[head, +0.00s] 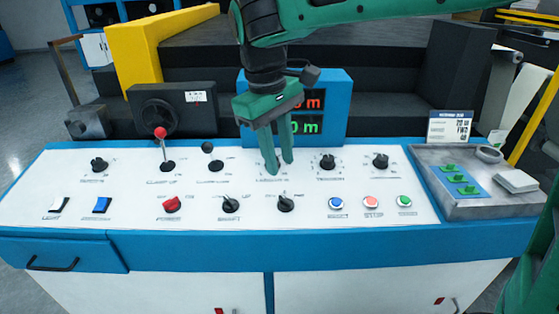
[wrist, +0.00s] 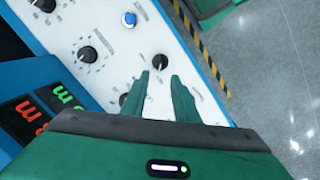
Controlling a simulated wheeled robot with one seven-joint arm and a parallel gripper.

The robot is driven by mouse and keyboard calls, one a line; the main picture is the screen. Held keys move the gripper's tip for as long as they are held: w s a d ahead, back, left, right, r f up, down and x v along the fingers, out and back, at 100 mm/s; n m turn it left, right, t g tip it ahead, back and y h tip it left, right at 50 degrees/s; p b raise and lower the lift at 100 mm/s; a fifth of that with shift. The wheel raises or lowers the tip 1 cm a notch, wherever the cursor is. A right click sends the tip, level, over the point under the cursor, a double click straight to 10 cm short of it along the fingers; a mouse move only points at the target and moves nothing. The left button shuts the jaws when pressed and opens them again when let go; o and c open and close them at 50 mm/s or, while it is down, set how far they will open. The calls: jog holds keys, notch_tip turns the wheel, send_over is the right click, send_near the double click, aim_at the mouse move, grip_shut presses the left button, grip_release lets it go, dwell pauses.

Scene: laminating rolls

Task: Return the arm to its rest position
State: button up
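My green arm comes in from the top right of the head view. My gripper (head: 279,168) hangs fingers down over the white control panel (head: 130,190), in front of the blue display box (head: 338,88). The fingers cover part of the panel's upper row of knobs. In the wrist view my gripper (wrist: 165,78) shows two green fingers with a gap between them and nothing held. A black knob (wrist: 158,62) shows beyond the fingertips, and another knob is partly hidden by a finger. I cannot tell the exact height of the fingertips above the panel.
The panel bears a red-tipped lever (head: 161,134), a black-tipped lever (head: 208,148), a red switch (head: 171,203), several knobs and coloured buttons. A grey tray (head: 450,205) with green pieces and a card sits at right. Yellow frame (head: 140,60) and dark machinery stand behind.

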jog(key=s+d+f+m, duration=0.2)
jog(key=d+m, duration=0.2)
jog(key=d, duration=0.9)
jog(key=s+d+f+m, duration=0.1)
jog(key=s+d+m, duration=0.15)
jog(key=d, duration=1.05)
jog(key=s+d+f+m+y, duration=0.1)
jog(key=s+d+f+m, duration=0.3)
jog(key=s+d, duration=0.2)
jog(key=s+d+f+m, duration=0.4)
jog(key=s+d, duration=0.2)
jog(key=s, duration=0.4)
jog(key=shift+s+y, duration=0.15)
jog(key=shift+y, duration=0.25)
jog(key=shift+m, duration=0.25)
jog(key=shift+w+f+g, duration=0.2)
jog(key=shift+w+g, duration=0.1)
jog(key=shift+w, duration=0.35)
